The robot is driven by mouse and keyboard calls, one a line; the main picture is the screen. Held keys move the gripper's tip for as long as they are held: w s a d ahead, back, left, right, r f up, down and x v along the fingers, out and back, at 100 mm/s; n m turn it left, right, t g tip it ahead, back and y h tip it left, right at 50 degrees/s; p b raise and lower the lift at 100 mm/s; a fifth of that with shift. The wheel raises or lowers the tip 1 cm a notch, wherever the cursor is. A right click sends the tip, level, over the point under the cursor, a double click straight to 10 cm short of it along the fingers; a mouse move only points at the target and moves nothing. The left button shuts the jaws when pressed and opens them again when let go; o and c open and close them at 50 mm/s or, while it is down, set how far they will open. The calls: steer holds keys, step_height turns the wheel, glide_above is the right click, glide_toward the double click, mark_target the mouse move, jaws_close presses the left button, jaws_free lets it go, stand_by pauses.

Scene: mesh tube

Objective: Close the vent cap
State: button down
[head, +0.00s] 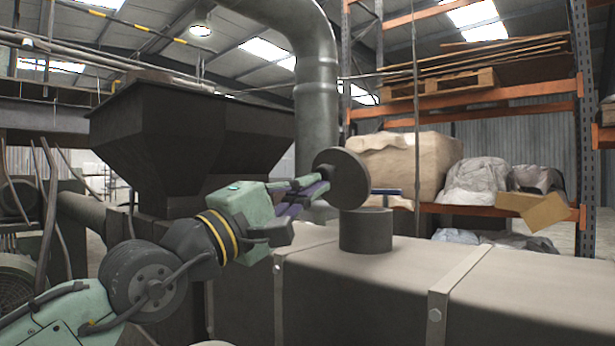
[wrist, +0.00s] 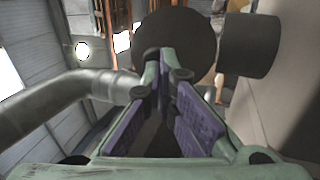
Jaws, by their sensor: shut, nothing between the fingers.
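The vent cap (head: 341,178) is a dark round disc. It stands open, tilted up on edge, above the left side of a short dark vent pipe (head: 366,230) on top of a large grey duct. My gripper (head: 324,186) comes from the left with its purple-padded fingers shut and empty, its tips right by the cap's left side. In the wrist view the cap (wrist: 172,38) is just beyond the fingertips (wrist: 166,78), and the vent pipe (wrist: 249,46) is to its right. I cannot tell whether the tips touch the cap. The cap's hinge is not clear.
The grey duct (head: 540,290) fills the lower right, with raised bolted straps (head: 455,290). A dark hopper (head: 190,140) stands behind my arm, and a thick grey pipe (head: 316,100) rises behind the cap. Orange racking (head: 470,103) with wrapped loads is further back. Space above the vent pipe is free.

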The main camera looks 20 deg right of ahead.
steer(key=shift+w+d+r, duration=0.1)
steer(key=shift+d+r, duration=0.05)
steer(key=shift+r, duration=0.05)
stand_by(0.4)
steer(key=shift+d+r+p, duration=0.1)
steer(key=shift+r+p, duration=0.05)
steer(key=shift+p, duration=0.45)
